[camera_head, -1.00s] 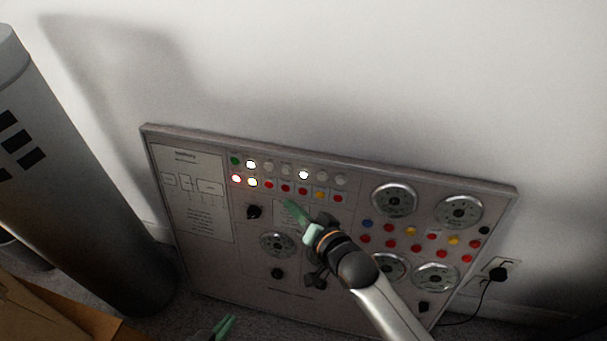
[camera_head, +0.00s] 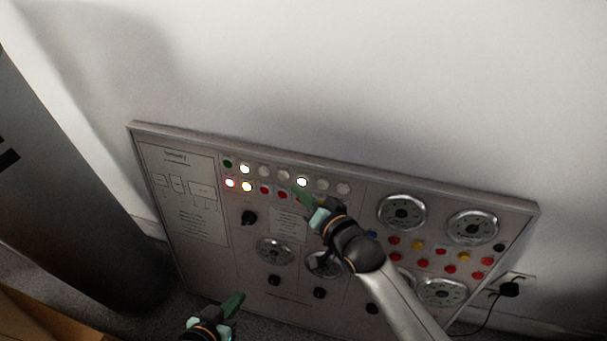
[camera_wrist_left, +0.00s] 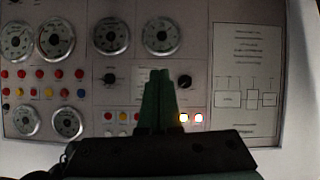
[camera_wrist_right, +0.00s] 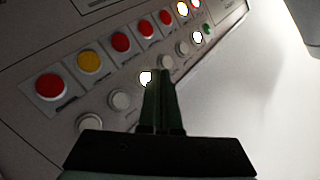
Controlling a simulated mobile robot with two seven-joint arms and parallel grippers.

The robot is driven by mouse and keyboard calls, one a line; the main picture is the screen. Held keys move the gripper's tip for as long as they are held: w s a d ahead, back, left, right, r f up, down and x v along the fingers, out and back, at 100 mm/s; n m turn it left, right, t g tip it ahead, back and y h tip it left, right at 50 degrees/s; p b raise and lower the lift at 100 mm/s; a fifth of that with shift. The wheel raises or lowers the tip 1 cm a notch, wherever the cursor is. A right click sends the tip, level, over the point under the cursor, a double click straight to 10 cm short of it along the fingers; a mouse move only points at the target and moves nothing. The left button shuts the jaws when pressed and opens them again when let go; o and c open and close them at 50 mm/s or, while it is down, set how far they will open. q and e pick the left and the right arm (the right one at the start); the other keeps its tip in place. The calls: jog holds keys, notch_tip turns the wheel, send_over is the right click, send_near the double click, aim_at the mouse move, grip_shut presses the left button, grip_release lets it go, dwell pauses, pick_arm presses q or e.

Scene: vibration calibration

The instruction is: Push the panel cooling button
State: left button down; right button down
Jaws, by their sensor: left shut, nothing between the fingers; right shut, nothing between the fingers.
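The grey control panel (camera_head: 330,170) leans against the wall in the head view. Its upper left part carries two rows of round buttons, some lit; the labels are too small to read, so I cannot tell which button is panel cooling. My right gripper (camera_head: 300,194) is shut and empty, with its tips over the button rows, just below a lit white button (camera_head: 302,182). In the right wrist view the tips (camera_wrist_right: 161,76) overlap the edge of the lit white button (camera_wrist_right: 146,78); contact cannot be told. My left gripper (camera_head: 235,299) is shut and empty, low before the panel; its tips show (camera_wrist_left: 158,74).
Several round dials (camera_head: 403,212) and red and yellow buttons (camera_head: 451,269) fill the panel's right side. A black plug (camera_head: 509,289) with a cable is in a wall socket at the right. A dark cylinder (camera_head: 70,190) stands at the left. The wall above is clear.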

pick_arm(q)
jog(key=shift+s+a+f, duration=0.1)
jog(key=shift+s+f, duration=0.45)
jog(key=shift+s, duration=0.1)
jog(key=shift+w+r, duration=0.3)
jog(key=shift+w, duration=0.05)
dwell(0.5)
dwell(0.5)
jog(key=shift+s, duration=0.1)
pick_arm(e)
jog(key=shift+w+d, duration=0.1)
jog(key=shift+w, duration=0.3)
pick_arm(q)
jog(key=shift+s, duration=0.1)
pick_arm(e)
jog(key=shift+f, duration=0.1)
